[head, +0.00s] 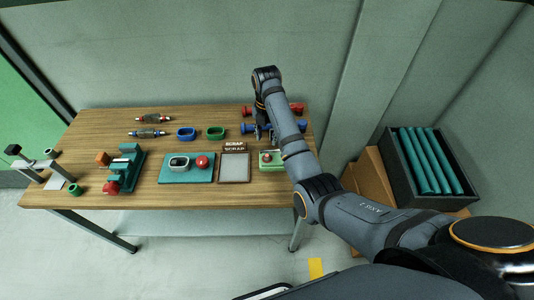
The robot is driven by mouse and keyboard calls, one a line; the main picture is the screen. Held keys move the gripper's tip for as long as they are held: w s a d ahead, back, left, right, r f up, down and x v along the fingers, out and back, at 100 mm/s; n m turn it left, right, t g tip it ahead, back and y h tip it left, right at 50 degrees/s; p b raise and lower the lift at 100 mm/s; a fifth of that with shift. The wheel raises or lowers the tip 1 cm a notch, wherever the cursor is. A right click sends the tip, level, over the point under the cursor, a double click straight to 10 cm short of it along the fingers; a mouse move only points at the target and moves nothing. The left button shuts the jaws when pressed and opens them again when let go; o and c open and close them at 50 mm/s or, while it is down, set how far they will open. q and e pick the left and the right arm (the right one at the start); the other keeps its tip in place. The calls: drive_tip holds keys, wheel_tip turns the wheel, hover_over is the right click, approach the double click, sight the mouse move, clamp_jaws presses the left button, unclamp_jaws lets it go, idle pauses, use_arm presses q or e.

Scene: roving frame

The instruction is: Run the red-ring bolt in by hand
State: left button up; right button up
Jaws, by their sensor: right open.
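Two red pieces (249,111) lie at the back right of the wooden table, partly behind my right arm. Blue pieces (304,127) lie just in front of them. Two slim dark rods with coloured parts lie at the back left, one with red ends (154,118) and one with blue and red parts (147,133). I cannot tell which piece is the red-ring bolt. My right gripper (263,131) is open, low over the back right of the table beside the blue pieces, partly hidden by its own arm. My left gripper is out of view.
A green fixture (125,168) with a red knob stands at left. Blue and green rings (215,132) sit mid-table. A crate (394,172) stands right.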

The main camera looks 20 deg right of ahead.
sight(267, 157)
wheel_tip(267, 157, down, 9)
drive_tip(key=shift+f+p, duration=0.1)
drive_tip(key=shift+p, duration=0.75)
drive_tip(key=shift+w+f, duration=0.1)
drive_tip(key=shift+f, duration=0.55)
clamp_jaws()
